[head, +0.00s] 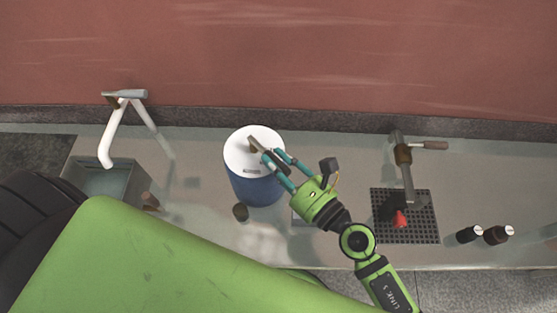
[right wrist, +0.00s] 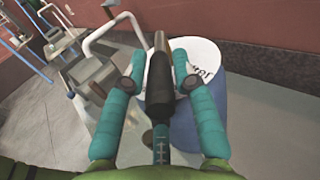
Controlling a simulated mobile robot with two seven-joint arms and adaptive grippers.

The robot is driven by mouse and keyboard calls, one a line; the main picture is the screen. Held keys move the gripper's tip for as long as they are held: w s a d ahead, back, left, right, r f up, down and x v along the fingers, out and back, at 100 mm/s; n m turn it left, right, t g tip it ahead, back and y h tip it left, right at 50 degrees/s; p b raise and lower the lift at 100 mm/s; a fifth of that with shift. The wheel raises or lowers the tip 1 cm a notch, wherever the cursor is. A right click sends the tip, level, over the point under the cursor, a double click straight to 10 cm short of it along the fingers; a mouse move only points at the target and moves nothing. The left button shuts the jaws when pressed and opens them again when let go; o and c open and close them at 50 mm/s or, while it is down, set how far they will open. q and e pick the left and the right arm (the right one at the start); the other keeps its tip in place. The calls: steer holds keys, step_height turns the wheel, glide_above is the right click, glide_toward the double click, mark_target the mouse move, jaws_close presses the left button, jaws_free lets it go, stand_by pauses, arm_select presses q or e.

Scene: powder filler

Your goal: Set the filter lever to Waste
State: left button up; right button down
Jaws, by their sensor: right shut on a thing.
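The filter is a blue drum (head: 258,190) with a white top (head: 236,150) on the counter, and it also shows at the right in the right wrist view (right wrist: 210,115). The filter lever (head: 254,143) is a short grey-brown bar on the white top, slanting down to the right towards my fingers. My right gripper (head: 271,156) is shut on the lever at the top's right side. In the right wrist view the lever (right wrist: 159,62) runs ahead between the teal fingers. Dark lettering on the top is partly hidden, so I cannot read the lever's setting. My left gripper is out of view.
A sink with a white tap (head: 115,135) is at the left. A dark grid (head: 425,225) with a stand (head: 406,175) and a red piece (head: 400,219) is at the right. Two dark bottles (head: 497,234) lie further right.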

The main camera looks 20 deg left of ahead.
steer(key=c, duration=1)
jaws_free()
steer(key=shift+w+r, duration=0.1)
steer(key=shift+r, duration=0.3)
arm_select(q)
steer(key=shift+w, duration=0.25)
arm_select(e)
steer(key=shift+f, duration=0.1)
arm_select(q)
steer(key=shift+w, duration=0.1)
arm_select(e)
steer(key=shift+f, duration=0.1)
steer(key=v, duration=1.2)
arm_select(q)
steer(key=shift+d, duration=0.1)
